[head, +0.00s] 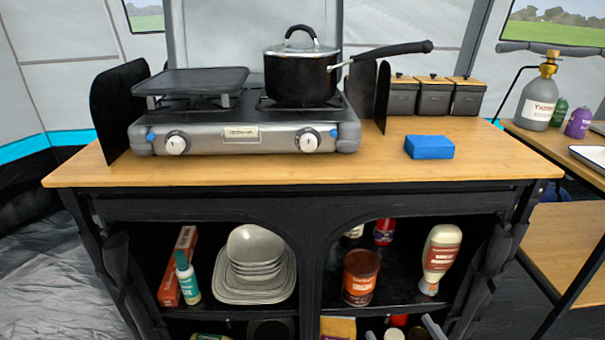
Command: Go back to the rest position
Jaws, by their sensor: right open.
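Only the tips of my right gripper (403,332) show, at the bottom edge of the head view, right of centre. It is low in front of the cabinet's lower shelf and its jaws are open. I see nothing held between them, though most of the gripper is cut off by the frame edge. My left gripper is not in view.
A wooden-topped cabinet (265,174) stands ahead, its shelves holding dishes (257,262), bottles and cans. On top are a two-burner stove (245,130), a black pot (300,75) with its handle pointing right, a blue sponge (429,147) and grey canisters (434,97). A side table stands right.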

